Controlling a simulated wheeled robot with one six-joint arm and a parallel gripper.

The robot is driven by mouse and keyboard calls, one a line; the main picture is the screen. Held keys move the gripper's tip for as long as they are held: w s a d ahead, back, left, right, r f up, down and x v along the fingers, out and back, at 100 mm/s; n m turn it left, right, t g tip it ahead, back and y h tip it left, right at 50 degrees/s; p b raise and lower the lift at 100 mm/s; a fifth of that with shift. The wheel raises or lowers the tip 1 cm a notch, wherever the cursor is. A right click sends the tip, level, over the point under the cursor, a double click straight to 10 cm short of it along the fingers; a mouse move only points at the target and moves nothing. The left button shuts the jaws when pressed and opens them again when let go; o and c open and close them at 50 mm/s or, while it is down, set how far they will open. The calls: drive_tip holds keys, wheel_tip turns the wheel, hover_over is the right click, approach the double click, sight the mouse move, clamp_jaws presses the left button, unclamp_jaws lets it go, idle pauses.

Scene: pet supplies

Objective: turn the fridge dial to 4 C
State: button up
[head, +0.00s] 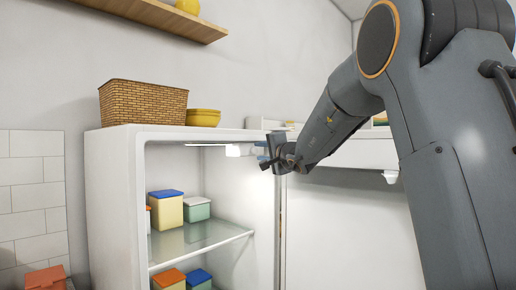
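The white fridge (112,190) stands open at the left, with its lit inside facing me. A small bright white block (232,151) hangs under its ceiling, at the end of a pale strip; I cannot tell whether it is a lamp or the dial housing. No dial marks or numbers can be read. My gripper (261,152) is at the upper right of the fridge opening, its bluish tips pointing left toward the white block, with a visible space between. The tips are too small to tell whether they are apart or closed.
A glass shelf (205,238) inside holds a yellow tub (167,211) and a green tub (197,211); more tubs sit below. A wicker basket (142,103) and yellow bowls (203,118) stand on top. A wooden wall shelf (155,17) is above. My arm covers the right side.

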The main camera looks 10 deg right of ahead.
sight(254, 151)
drive_tip(key=shift+p+x, duration=0.5)
drive_tip(key=shift+x, duration=0.9)
drive_tip(key=c, duration=0.6)
drive_tip(key=shift+a, duration=0.2)
clamp_jaws()
drive_tip(key=shift+d, duration=0.2)
